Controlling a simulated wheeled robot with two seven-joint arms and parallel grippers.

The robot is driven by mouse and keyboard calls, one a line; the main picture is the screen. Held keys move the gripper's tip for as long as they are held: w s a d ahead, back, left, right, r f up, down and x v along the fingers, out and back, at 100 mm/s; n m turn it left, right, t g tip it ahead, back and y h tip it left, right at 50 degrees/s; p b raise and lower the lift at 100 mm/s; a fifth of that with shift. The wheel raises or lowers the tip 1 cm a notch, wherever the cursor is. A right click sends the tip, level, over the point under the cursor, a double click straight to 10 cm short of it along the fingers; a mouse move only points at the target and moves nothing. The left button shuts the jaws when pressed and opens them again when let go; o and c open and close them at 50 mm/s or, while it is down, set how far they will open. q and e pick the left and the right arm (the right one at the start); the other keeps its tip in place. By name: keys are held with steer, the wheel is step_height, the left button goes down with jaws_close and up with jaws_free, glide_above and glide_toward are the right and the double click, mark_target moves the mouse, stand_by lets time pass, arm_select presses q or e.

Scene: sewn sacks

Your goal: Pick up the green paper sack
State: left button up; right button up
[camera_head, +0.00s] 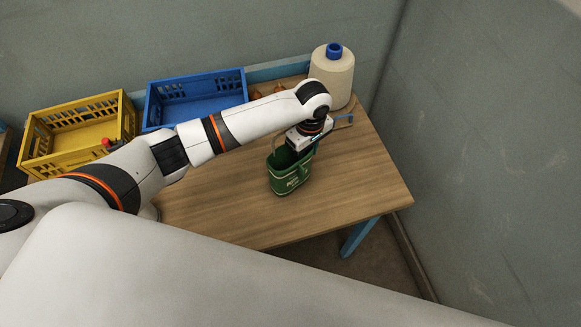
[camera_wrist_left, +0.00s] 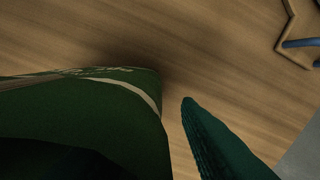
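The green paper sack (camera_head: 289,181) stands upright on the wooden table (camera_head: 350,190), with white print on its front and an open top. My left gripper (camera_head: 304,149) is at the sack's top, by its right side. In the left wrist view the sack (camera_wrist_left: 110,115) fills the left, with a pale band along its edge. One dark teal finger of my left gripper (camera_wrist_left: 205,130) is outside the sack, with bare wood showing between them. The other finger is not clearly visible. The gripper looks open. My right gripper is not in view.
A yellow crate (camera_head: 72,150) and a blue crate (camera_head: 163,104) stand at the back left. A large cream thread cone (camera_head: 331,80) with a blue top stands at the back right. The table's front right is clear. A grey wall (camera_head: 480,130) is at the right.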

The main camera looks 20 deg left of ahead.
arm_select(q)
jaws_close()
